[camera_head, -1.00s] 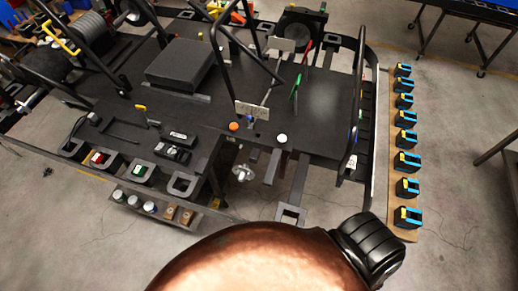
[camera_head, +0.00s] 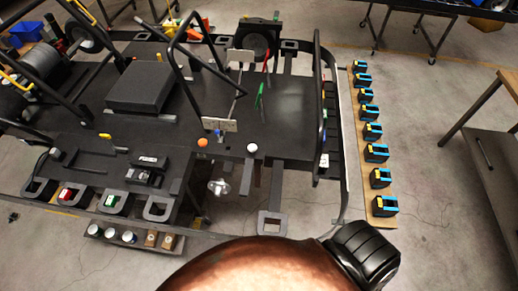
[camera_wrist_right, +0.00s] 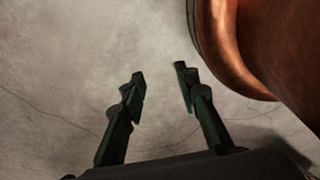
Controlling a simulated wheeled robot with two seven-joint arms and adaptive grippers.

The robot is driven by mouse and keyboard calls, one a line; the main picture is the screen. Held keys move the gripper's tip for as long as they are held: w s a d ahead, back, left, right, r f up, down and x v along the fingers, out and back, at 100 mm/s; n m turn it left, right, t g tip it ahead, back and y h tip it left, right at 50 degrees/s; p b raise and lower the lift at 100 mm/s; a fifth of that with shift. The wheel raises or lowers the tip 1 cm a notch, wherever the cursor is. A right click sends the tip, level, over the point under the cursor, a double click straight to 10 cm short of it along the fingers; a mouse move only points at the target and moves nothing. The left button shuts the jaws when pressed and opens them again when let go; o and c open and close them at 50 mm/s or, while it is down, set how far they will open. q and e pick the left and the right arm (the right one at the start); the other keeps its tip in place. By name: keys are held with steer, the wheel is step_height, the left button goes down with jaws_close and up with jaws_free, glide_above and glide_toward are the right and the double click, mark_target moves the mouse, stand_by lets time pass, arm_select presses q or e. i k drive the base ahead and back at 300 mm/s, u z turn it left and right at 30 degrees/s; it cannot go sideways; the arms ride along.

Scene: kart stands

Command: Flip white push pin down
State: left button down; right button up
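A small round white knob, seemingly the white push pin (camera_head: 252,148), stands on the front part of the dark kart frame (camera_head: 290,140) in the head view. An orange round knob (camera_head: 202,143) sits to its left on the same frame. My right gripper (camera_wrist_right: 160,80) is open and empty in the right wrist view, over bare concrete floor and beside a copper-coloured round surface of my own body. Neither gripper shows in the head view, so my right gripper's distance from the white pin cannot be told. My left gripper is out of view.
A grey box (camera_head: 148,86) lies on the kart deck. Black bent bars (camera_head: 185,60) rise near it. Several black, blue and yellow blocks line a wooden board (camera_head: 379,213) at the right. A wooden table (camera_head: 490,100) stands far right. Floor between board and table is free.

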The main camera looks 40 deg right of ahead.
mark_target(251, 148)
steer(key=k, duration=0.35)
steer(key=z, duration=0.95)
steer(key=i, duration=0.5)
steer(key=u, duration=0.05)
steer(key=k, duration=0.9)
steer(key=z, duration=0.7)
steer(key=k, duration=0.35)
steer(key=z, duration=0.25)
